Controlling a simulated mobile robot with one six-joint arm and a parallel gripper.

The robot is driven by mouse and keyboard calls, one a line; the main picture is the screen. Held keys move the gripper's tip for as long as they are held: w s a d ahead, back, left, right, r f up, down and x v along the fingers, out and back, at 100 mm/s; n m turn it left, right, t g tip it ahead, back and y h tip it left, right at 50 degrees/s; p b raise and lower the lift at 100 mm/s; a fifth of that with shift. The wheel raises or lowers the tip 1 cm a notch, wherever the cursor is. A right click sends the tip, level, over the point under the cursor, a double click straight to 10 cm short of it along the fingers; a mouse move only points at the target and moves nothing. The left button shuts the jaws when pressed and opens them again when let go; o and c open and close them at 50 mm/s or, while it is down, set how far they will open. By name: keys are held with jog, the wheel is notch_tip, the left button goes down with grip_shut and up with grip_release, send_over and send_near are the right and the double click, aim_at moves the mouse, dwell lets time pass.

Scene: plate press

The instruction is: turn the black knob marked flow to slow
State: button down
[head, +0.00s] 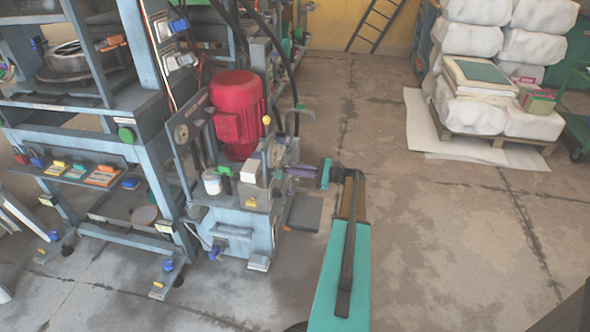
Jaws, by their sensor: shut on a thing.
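My arm reaches in from the bottom, and its end points left at the blue-grey hydraulic unit (237,232). My gripper (287,172) is small in the head view and sits against the right side of that unit, level with the parts below the red motor. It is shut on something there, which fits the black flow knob. The knob itself is hidden by the jaws and the parts around them. The flow and slow markings cannot be read at this size, so the knob's setting does not show.
A red motor (238,112) stands on the unit, with black hoses above. The blue-grey press frame (150,75) stands to the left. A pallet with white sacks (470,85) is at the upper right. The floor (440,240) right of my arm is clear.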

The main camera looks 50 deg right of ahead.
jog(key=n, duration=0.6)
jog(key=shift+s+f, duration=0.1)
jog(key=shift+s, duration=0.1)
jog(key=shift+n, duration=0.3)
jog(key=c, duration=1.8)
grip_release()
jog(key=p+v, duration=0.2)
jog(key=v, duration=1.1)
jog(key=shift+s+d+p, duration=0.2)
jog(key=shift+s+p, duration=0.15)
jog(key=shift+p, duration=0.05)
